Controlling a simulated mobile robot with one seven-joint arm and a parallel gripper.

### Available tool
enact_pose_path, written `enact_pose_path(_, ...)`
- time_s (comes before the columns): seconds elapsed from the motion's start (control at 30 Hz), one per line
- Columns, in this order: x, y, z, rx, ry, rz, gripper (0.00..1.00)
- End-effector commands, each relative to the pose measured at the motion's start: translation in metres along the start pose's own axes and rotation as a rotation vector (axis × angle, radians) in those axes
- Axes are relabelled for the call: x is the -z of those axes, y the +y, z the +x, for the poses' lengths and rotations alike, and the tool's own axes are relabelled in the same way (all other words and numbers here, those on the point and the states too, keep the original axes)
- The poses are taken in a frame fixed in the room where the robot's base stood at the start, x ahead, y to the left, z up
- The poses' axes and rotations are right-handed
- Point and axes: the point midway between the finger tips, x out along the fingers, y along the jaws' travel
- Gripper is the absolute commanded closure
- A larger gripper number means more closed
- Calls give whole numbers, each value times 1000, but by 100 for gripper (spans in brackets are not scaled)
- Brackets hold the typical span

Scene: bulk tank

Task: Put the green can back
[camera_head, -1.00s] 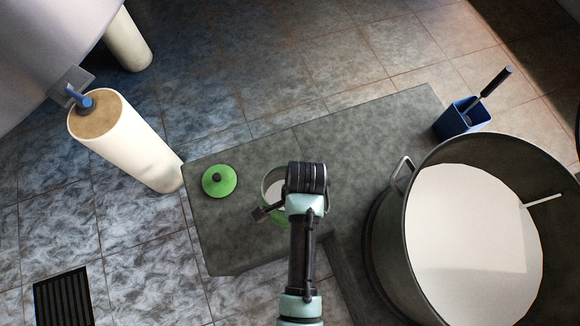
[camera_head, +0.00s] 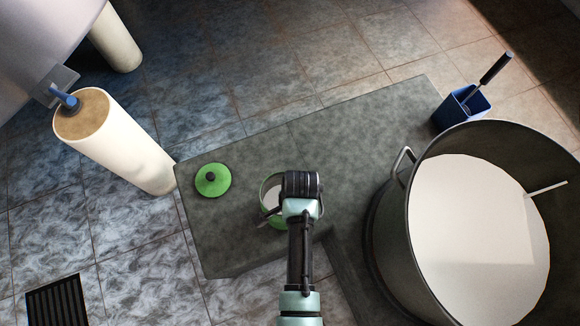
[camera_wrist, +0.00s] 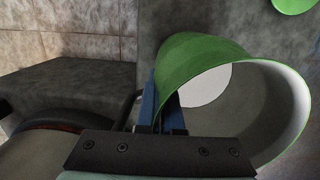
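The green can (camera_wrist: 205,55) is open at the top, with a pale inside; it fills much of the wrist view, its mouth turned towards the camera. In the head view the can (camera_head: 268,190) is over the grey slab, partly hidden behind my wrist. My gripper (camera_wrist: 159,100) has its two blue fingers close together at the can's left wall, seemingly one on each side of it. In the head view my gripper (camera_head: 268,214) is mostly hidden. I cannot tell whether the can touches the slab. A green lid (camera_head: 212,180) with a dark knob lies left of the can.
The grey slab (camera_head: 350,130) has clear room behind the can. A large metal vat (camera_head: 408,200) of white liquid stands at right, a blue holder (camera_head: 452,110) with a brush behind it. A white roll (camera_head: 120,145) stands at left. A floor grate (camera_head: 55,302) is at lower left.

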Motion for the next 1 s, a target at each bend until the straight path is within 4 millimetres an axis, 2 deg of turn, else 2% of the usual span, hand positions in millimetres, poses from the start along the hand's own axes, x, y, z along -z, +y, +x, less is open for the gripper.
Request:
enact_pose_path(0.1, 1, -2, 1, 6, 1, 0, 100)
enact_pose_path(0.2, 0, 0, 2, 0, 0, 0, 79)
enact_pose_path(0.27, 0, 0, 2, 0, 0, 0, 68)
enact_pose_path(0.3, 0, 0, 2, 0, 0, 0, 67)
enact_pose_path(0.57, 0, 0, 1, 0, 0, 0, 67)
enact_pose_path(0.67, 0, 0, -6, 1, 0, 0, 67)
enact_pose_path(0.77, 0, 0, -22, 2, 1, 1, 67)
enact_pose_path(1.0, 0, -1, -76, 3, 1, 1, 67)
